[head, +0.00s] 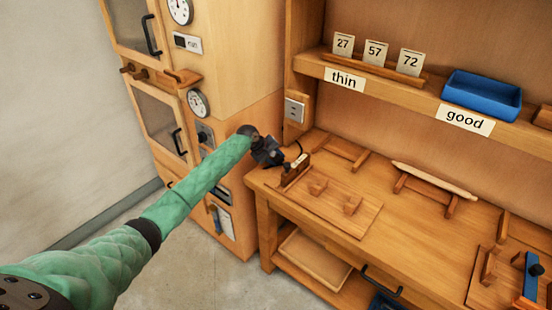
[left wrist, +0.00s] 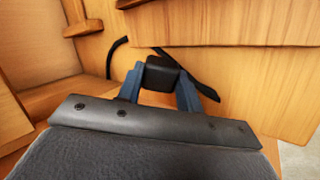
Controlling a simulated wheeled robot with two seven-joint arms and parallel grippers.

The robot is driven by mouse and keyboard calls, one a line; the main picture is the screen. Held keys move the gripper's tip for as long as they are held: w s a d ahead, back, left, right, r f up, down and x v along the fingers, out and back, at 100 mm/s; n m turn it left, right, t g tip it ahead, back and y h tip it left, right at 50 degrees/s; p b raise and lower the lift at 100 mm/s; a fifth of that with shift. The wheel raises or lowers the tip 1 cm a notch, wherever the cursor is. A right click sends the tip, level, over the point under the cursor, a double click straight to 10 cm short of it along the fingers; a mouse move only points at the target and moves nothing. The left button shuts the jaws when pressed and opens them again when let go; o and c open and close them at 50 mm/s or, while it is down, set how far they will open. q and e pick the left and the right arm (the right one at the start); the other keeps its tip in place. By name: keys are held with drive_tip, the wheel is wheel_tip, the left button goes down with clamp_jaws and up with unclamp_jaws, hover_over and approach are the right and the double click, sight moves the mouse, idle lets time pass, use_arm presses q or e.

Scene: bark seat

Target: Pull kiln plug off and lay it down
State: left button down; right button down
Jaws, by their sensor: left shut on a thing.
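The kiln plug (left wrist: 163,76) is a black block held between the two blue fingers of my left gripper (left wrist: 160,84) in the left wrist view. A black cord (left wrist: 205,88) shows beside it. In the head view my left gripper (head: 268,152) is at the left end of the workbench, beside the kiln cabinet, and a short dark cord curves to its right. The plug itself is hard to tell from the dark gripper there. A wall socket (head: 294,110) on the wooden post is apart from the gripper, with its face bare. My right gripper is not in view.
The workbench (head: 400,238) has a small wooden stand (head: 296,172) close to the gripper, a board with pegs (head: 330,205) and a rolling pin (head: 435,180) on a rack. A shelf above holds number cards and a blue tray (head: 483,92). Bare bench top lies between the fixtures.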

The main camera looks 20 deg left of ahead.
use_arm(q)
drive_tip(key=c, duration=0.9)
unclamp_jaws()
drive_tip(key=shift+o, duration=0.2)
drive_tip(key=shift+s+f, duration=0.1)
